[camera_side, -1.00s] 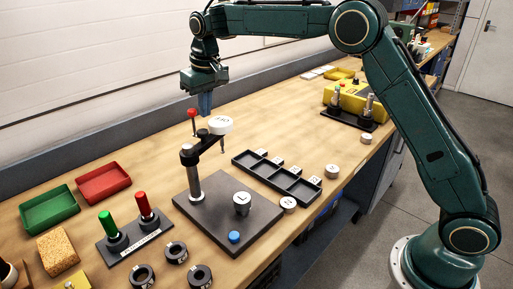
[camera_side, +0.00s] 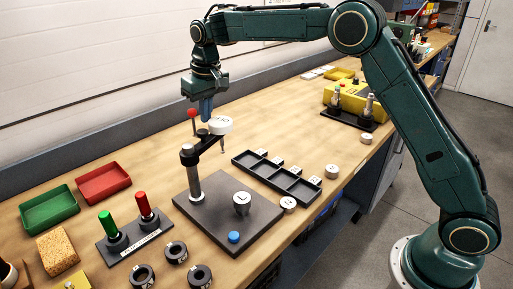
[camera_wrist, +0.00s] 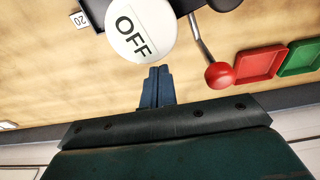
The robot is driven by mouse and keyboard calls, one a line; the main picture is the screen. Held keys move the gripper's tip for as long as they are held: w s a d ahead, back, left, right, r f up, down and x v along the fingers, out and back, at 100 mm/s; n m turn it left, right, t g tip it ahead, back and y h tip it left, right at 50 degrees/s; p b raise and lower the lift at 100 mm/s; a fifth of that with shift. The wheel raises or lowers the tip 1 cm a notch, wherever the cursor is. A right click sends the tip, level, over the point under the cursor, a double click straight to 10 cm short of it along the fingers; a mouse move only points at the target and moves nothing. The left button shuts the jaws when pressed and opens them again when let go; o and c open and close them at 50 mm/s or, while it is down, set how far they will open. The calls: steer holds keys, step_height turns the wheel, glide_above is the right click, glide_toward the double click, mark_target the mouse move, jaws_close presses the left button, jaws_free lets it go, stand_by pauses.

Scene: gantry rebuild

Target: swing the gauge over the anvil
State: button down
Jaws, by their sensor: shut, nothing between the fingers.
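The gauge (camera_side: 221,125) is a white round head on a dark swing arm (camera_side: 208,141) carried by an upright post (camera_side: 194,180). Its face reads OFF in the wrist view (camera_wrist: 140,28). A lever with a red ball knob (camera_side: 192,113) rises near the head; the knob also shows in the wrist view (camera_wrist: 219,75). The anvil (camera_side: 242,200) looks to be the short grey cylinder on the dark base plate (camera_side: 216,234); the gauge head is out behind it, not over it. My gripper (camera_side: 206,117) is shut and empty, close behind the gauge head; I cannot tell whether they touch.
A black compartment tray (camera_side: 277,176) with labelled pieces lies right of the gauge. A blue button (camera_side: 234,237) is on the plate. Red (camera_side: 103,183) and green (camera_side: 49,210) trays and a stand with red and green handles (camera_side: 135,240) are left.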

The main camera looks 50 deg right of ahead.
steer(key=shift+f, duration=0.6)
steer(key=shift+s+d, duration=0.1)
